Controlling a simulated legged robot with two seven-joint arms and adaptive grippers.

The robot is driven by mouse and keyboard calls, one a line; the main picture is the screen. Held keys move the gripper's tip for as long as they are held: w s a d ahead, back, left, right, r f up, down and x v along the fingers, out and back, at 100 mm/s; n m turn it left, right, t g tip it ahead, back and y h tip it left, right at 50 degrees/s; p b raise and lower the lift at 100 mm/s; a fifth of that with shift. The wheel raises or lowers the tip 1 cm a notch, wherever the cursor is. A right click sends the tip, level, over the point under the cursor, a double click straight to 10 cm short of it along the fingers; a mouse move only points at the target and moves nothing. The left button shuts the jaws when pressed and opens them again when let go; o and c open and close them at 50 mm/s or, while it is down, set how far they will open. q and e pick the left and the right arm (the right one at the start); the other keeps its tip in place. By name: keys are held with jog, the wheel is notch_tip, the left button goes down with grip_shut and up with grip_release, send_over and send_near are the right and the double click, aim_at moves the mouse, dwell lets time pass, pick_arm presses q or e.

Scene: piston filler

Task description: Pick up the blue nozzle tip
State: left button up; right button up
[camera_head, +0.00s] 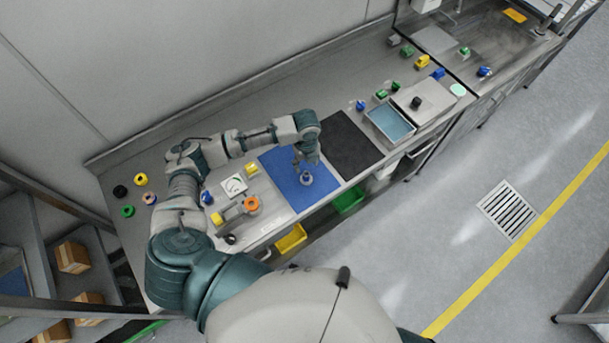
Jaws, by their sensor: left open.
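A small blue piece (306,179), which looks like the blue nozzle tip, sits on the blue mat (282,163) on the steel bench. My left gripper (299,166) points down just above it, with its fingers open. At this size I cannot tell whether the fingers touch the piece or stand around it. The gripper and wrist hide part of the mat behind. My right gripper is not in view.
A black mat (349,148) lies right of the blue mat. Farther right are a tray of blue liquid (390,123) and several small coloured parts. A dial scale (234,185) and an orange-ended part (251,204) stand left. A yellow bin (291,239) hangs below the front edge.

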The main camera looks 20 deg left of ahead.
aim_at(308, 174)
pick_arm(q)
jog(key=shift+s+d+f, duration=0.15)
jog(key=shift+d+f, duration=0.15)
jog(key=shift+f, duration=0.2)
jog(key=f, duration=0.3)
jog(key=s+d+f, duration=0.1)
jog(key=shift+f+p, duration=0.15)
jog(key=shift+p, duration=0.25)
jog(key=shift+w+a+f, duration=0.1)
jog(key=shift+a+f, duration=0.05)
jog(key=shift+f, duration=0.05)
jog(key=shift+a, duration=0.45)
grip_shut()
jog(key=shift+d+r, duration=0.1)
jog(key=shift+d, duration=0.3)
